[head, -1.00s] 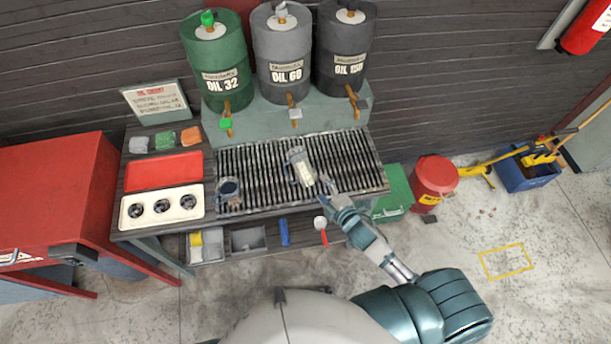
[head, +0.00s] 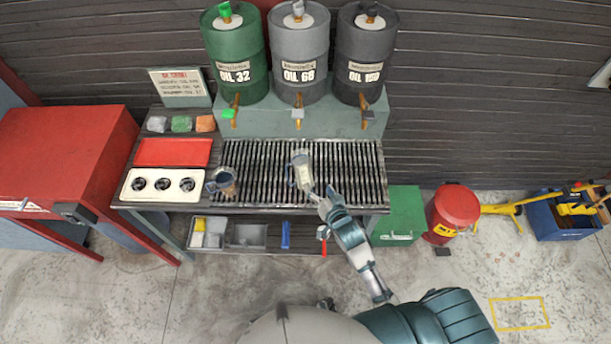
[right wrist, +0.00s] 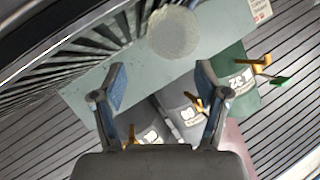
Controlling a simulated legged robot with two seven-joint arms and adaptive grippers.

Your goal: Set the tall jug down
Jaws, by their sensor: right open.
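The tall jug (head: 301,172) is pale and see-through, with its handle on the left side. It appears to stand on the slatted grate (head: 345,190), in front of the middle drum. My right gripper (head: 316,195) is at the jug's lower right, close to it; whether they touch is unclear. In the right wrist view my right gripper (right wrist: 161,88) has its fingers spread, with nothing between them. A large curved rim fills that view's upper left; I cannot tell whether it is the jug. My left gripper is not in view.
A shorter jug (head: 223,183) stands at the grate's left end. Green (head: 236,60), grey (head: 299,62) and dark (head: 362,62) oil drums with taps stand behind. A red tray (head: 173,152) and a white panel (head: 160,185) lie left. A red can (head: 454,210) stands right.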

